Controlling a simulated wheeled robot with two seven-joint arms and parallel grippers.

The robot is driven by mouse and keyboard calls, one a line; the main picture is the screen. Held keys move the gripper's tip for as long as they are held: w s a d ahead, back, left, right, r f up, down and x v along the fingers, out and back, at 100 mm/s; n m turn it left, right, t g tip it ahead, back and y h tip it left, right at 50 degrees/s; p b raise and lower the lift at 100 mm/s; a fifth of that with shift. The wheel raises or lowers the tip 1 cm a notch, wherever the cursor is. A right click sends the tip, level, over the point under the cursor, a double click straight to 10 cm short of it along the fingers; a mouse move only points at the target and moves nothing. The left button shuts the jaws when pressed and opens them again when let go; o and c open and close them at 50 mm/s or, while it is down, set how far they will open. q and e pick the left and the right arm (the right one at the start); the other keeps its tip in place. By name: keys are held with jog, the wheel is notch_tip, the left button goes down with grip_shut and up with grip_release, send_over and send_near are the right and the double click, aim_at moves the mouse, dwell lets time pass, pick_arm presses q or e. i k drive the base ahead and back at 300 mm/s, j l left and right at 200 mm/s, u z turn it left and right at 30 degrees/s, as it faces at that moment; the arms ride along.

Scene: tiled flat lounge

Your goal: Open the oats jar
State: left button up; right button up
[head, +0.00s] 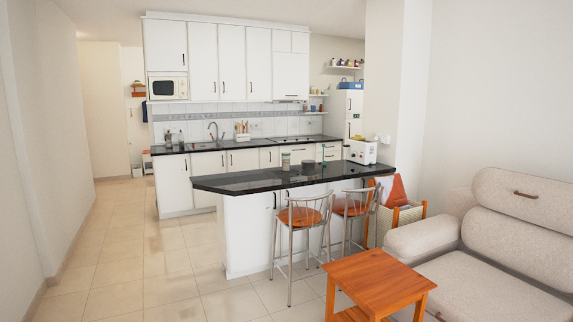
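A small upright container with a light body and a greenish top (285,161) stands on the black island counter (240,182). It may be the oats jar, but it is too small to read a label or to tell whether its lid is on. A low dark round object (308,165) stands to its right on the same counter. Neither of my grippers shows in the head view.
Two metal stools with orange seats (299,217) (349,207) stand at the island's near side. An orange wooden table (380,283) and a beige sofa (500,262) fill the right foreground. A white appliance (362,151) sits at the counter's right end. Tiled floor (130,260) is clear at left.

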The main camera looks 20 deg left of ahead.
aim_at(285, 160)
jog(key=i+j+u, duration=0.8)
jog(key=i+u, duration=0.75)
jog(key=i, duration=2)
jog(key=i+u, duration=0.15)
jog(key=i, duration=0.55)
jog(key=i+u, duration=0.15)
jog(key=i, duration=0.6)
jog(key=i+l+u, duration=0.15)
jog(key=i, duration=0.55)
jog(key=i+z, duration=0.2)
jog(key=i, duration=0.35)
jog(key=i+z, duration=0.15)
jog(key=i, duration=0.4)
jog(key=i+j+z, duration=0.2)
jog(key=i, duration=0.3)
jog(key=i+j+z, duration=0.2)
jog(key=i, duration=0.35)
jog(key=i+l+z, duration=0.1)
jog(key=i+z, duration=0.15)
jog(key=z, duration=0.2)
jog(key=i+z, duration=0.25)
jog(key=z, duration=0.15)
jog(key=i+j+z, duration=0.1)
jog(key=i+z, duration=0.15)
jog(key=z, duration=0.2)
jog(key=i+j+z, duration=0.2)
jog(key=z, duration=0.2)
jog(key=i+j+z, duration=0.25)
jog(key=z, duration=0.2)
